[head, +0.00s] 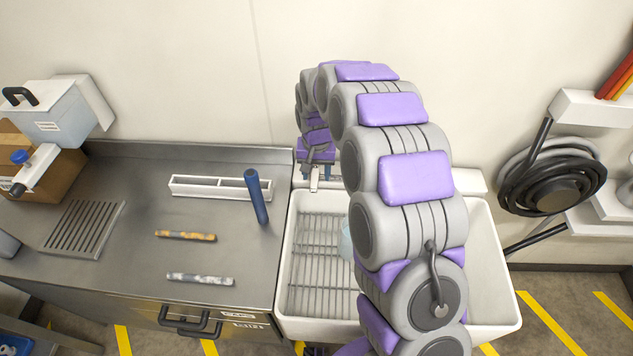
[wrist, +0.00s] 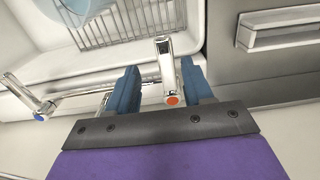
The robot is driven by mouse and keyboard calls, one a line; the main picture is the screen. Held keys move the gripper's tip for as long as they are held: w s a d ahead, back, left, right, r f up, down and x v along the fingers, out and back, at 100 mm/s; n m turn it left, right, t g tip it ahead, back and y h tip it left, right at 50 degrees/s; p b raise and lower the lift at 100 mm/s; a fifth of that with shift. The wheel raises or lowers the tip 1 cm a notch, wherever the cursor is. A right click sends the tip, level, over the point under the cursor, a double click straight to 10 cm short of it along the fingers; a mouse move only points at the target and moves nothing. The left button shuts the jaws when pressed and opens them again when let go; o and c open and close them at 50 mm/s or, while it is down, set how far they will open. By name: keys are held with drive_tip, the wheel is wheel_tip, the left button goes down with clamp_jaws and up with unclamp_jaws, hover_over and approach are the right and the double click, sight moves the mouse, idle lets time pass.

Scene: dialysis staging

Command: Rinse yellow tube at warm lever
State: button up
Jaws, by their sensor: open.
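The yellow tube (head: 186,235) lies on the steel counter, left of the sink. The warm lever (wrist: 169,75) is a chrome handle with an orange-red dot in the wrist view. My gripper (wrist: 160,85) is open, its two blue fingers on either side of this lever; I cannot tell whether they touch it. In the head view my gripper (head: 315,172) is at the back edge of the sink (head: 283,300). A second chrome lever with a blue dot (wrist: 39,115) is at left in the wrist view. My arm hides much of the sink's right half.
A blue tube (head: 257,197) leans near a white divided tray (head: 221,187). A whitish mottled tube (head: 200,279) lies in front of the yellow one. A wire rack (head: 322,270) and a pale blue round item (head: 346,240) are in the sink. A hose reel (head: 550,185) hangs at right.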

sight(314, 183)
drive_tip(key=f, duration=0.1)
drive_tip(key=a+f, duration=0.1)
drive_tip(key=f, duration=0.1)
drive_tip(key=shift+a+f+b, duration=0.3)
drive_tip(key=shift+f+b, duration=0.05)
drive_tip(key=shift+f, duration=0.05)
drive_tip(key=shift+d, duration=0.7)
drive_tip(key=shift+c, duration=0.2)
drive_tip(key=shift+a, duration=0.5)
drive_tip(key=c, duration=0.9)
drive_tip(key=shift+d, duration=0.25)
clamp_jaws()
